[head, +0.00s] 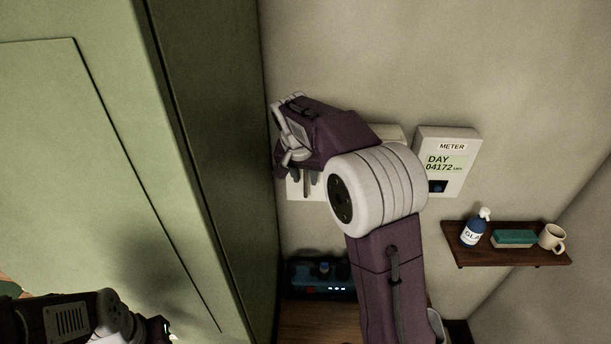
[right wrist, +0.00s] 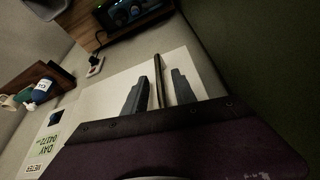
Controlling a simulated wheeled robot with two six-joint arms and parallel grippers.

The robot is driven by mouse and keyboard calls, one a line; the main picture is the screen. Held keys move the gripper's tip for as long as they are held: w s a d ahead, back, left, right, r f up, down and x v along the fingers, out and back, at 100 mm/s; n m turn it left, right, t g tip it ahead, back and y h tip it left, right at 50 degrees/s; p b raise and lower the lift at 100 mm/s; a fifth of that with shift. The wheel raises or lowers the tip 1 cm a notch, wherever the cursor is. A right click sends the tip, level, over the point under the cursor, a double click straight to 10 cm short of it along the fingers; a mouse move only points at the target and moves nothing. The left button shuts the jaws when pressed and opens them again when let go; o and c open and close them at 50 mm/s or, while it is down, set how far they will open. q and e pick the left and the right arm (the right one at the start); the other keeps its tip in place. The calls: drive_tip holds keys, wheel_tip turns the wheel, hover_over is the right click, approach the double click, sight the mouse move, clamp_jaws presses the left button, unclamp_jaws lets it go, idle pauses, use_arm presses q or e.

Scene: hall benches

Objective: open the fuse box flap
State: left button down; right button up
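The fuse box (head: 294,192) is a pale box on the wall, mostly hidden behind my right arm in the head view. In the right wrist view its pale front (right wrist: 118,82) lies ahead of my right gripper (right wrist: 159,94). The two grey fingers of this gripper stand apart over that front. A thin dark upright strip (right wrist: 158,68) shows between them; I cannot tell whether it is a handle or an edge, or whether the fingers touch it. In the head view the right gripper (head: 305,183) points down at the box. My left gripper (head: 162,329) is dark and partly cut off at lower left.
A meter (head: 439,190) hangs right of the fuse box. Below it, a shelf (head: 490,249) holds a spray bottle (head: 473,231), a teal-topped block (head: 515,238) and a mug (head: 551,238). A tall green cabinet (head: 190,130) stands close on the left. A dark blue device (head: 318,281) sits below.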

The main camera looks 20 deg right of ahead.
drive_tip(key=shift+p+x, duration=0.3)
drive_tip(key=shift+x, duration=0.55)
drive_tip(key=shift+w+f, duration=0.15)
drive_tip(key=shift+f, duration=0.15)
clamp_jaws()
drive_tip(key=shift+d+r, duration=0.1)
idle(0.4)
